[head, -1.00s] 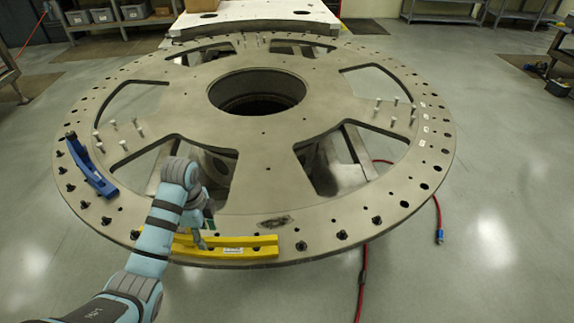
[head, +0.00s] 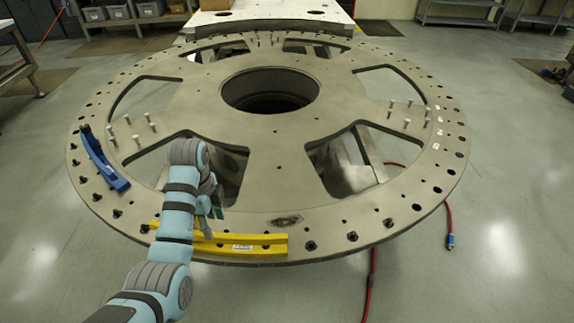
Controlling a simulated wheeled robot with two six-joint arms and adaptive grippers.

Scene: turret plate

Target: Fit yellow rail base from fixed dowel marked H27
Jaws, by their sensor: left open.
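The yellow rail base (head: 262,243) lies along the near rim of the turret plate (head: 330,215), with a small white label on its front face. My left arm crosses in front of its left part. My left gripper (head: 212,212) is open, just above and behind the middle of the rail; its fingers are small and partly hidden by my wrist. I cannot tell whether they touch the rail. Black dowels or bolts (head: 352,236) stand along the rim to the right of the rail; no H27 mark is legible. My right gripper is not in view.
A blue curved rail piece (head: 103,160) sits on the left rim with a dark upright part at its far end. Silver pins stand on the plate in groups (head: 406,112). The plate has a central hole and large cut-outs. A red hose (head: 372,285) lies on the floor.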

